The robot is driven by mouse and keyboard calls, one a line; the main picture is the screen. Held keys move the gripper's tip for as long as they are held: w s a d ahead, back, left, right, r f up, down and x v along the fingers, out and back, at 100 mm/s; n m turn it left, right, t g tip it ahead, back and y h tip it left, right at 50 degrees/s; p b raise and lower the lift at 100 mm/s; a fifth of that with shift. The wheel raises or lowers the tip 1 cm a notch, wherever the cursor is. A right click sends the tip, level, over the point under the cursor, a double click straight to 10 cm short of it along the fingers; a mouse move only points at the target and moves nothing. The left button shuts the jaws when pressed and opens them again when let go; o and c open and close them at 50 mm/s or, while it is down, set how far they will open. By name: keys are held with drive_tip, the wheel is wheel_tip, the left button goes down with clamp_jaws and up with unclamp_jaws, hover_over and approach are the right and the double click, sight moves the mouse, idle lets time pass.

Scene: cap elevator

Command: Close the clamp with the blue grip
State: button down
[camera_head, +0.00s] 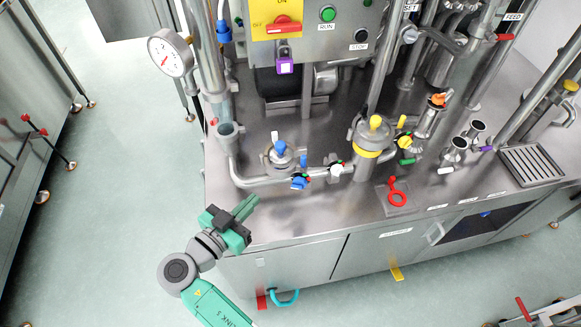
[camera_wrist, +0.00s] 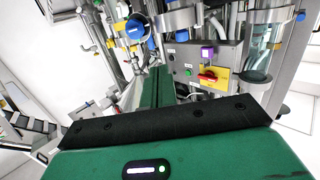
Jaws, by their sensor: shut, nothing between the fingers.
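A small blue grip (camera_head: 299,183) shows on the low steel pipe at the front left of the steel bench, beside small red and green parts. It looks like the grip of a pipe clamp; whether that clamp is open or closed is too small to tell. My gripper (camera_head: 247,207) is at the bench's front left edge, left of and a little in front of the blue grip, apart from it. Its green fingers are together and empty. They also show in the wrist view (camera_wrist: 156,88), pointing toward the machine; I cannot make out this blue grip there.
A fitting with a blue top (camera_head: 280,147) stands behind the pipe. A white grip (camera_head: 336,169) and a yellow-banded vessel (camera_head: 368,147) are to the right. A red ring handle (camera_head: 397,194) lies near the front edge. A pressure gauge (camera_head: 171,53) is at left.

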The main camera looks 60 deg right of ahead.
sight(302, 162)
drive_tip(key=shift+m+g+h, duration=0.4)
drive_tip(key=shift+g, duration=0.1)
drive_tip(key=x, duration=0.5)
drive_tip(key=s+x, duration=0.1)
drive_tip(key=x, duration=0.3)
drive_tip(key=f+x, duration=0.1)
drive_tip(key=x, duration=0.4)
drive_tip(key=shift+s+d, duration=0.1)
drive_tip(key=shift+s, duration=0.2)
